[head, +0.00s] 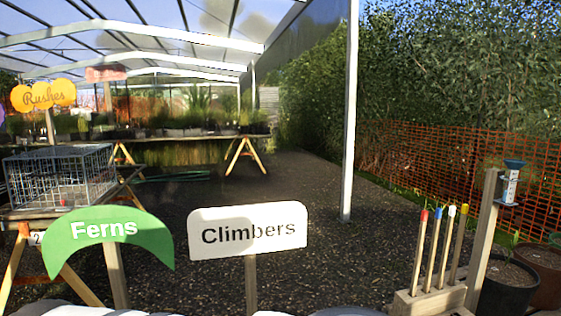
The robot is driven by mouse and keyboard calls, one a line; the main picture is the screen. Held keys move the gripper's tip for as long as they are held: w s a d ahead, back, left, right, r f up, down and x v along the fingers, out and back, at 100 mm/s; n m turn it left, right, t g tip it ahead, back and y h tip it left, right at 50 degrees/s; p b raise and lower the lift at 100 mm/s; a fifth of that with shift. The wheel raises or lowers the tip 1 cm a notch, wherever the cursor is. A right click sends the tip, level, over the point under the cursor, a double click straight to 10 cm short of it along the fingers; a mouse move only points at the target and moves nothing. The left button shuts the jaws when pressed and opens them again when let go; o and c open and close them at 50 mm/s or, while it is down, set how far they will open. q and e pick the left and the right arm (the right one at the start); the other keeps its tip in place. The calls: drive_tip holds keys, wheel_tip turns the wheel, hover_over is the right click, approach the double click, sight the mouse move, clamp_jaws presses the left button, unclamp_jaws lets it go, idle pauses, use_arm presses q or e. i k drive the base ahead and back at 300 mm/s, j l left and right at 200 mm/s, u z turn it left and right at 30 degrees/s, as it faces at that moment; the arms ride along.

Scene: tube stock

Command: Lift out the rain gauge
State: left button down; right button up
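The rain gauge (509,183) is at the right of the head view. It is a small clear tube with a dark blue funnel top and a pale scale. It stands upright in a blue holder at the side of a wooden post (482,240), near the post's top. Neither of my grippers shows in this view, so I cannot see their state or their distance from the gauge.
A wooden block (437,302) with several colour-tipped stakes stands left of the post. Plant pots (506,285) stand behind it. A Climbers sign (248,230) and a green Ferns sign (107,236) stand in front. A wire cage (60,175) sits on a table at left.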

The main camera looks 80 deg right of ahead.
sight(514, 166)
drive_tip(key=z, duration=4)
drive_tip(key=i+l+u, duration=0.65)
drive_tip(key=l, duration=0.3)
drive_tip(key=i+l+u, duration=0.35)
drive_tip(key=l, duration=0.25)
drive_tip(key=i+l+u, duration=0.3)
drive_tip(key=l, duration=0.35)
drive_tip(key=i+l+u, duration=0.1)
drive_tip(key=l+u, duration=0.25)
drive_tip(key=l, duration=0.3)
drive_tip(key=l+u, duration=0.3)
drive_tip(key=l, duration=0.45)
drive_tip(key=l+u, duration=0.35)
drive_tip(key=l, duration=0.4)
